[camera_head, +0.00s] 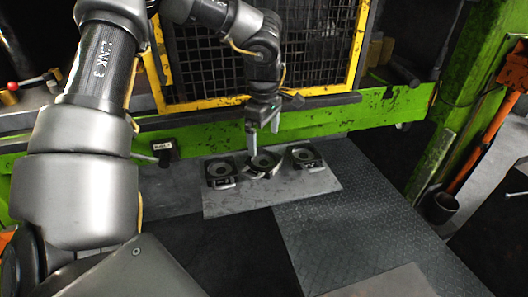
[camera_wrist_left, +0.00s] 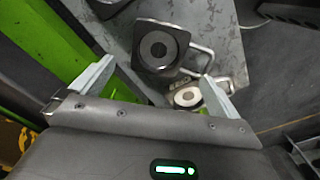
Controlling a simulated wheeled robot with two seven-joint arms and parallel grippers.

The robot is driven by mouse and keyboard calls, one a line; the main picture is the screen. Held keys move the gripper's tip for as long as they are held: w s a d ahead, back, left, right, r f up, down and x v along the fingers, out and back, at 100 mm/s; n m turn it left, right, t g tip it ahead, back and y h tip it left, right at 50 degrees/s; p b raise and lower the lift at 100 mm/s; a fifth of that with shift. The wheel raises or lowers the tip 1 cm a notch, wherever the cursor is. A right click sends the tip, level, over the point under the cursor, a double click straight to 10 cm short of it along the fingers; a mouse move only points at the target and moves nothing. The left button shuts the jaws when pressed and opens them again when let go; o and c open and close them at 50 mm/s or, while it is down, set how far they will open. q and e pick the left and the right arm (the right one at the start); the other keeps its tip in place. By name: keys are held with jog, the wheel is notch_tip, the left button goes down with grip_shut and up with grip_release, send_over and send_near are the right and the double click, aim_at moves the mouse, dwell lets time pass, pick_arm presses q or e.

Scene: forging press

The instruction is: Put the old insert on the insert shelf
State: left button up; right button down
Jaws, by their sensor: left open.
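I cannot tell which is the old one. My left gripper (camera_head: 263,148) is open and empty, pointing down just above the middle insert. In the left wrist view, its spread fingers (camera_wrist_left: 155,84) stand apart; a square insert (camera_wrist_left: 158,47) with a handle lies beyond them, and a smaller-looking ring (camera_wrist_left: 188,97) shows near the right finger. My right gripper is not shown.
A yellow-framed mesh guard (camera_head: 250,50) and a green press beam (camera_head: 345,118) stand right behind the plate. A green post (camera_head: 455,110) and an orange bar (camera_head: 490,120) rise at the right. Checkered floor plating (camera_head: 360,235) in front is clear.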

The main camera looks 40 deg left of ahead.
pick_arm(q)
jog(key=shift+r, duration=2.25)
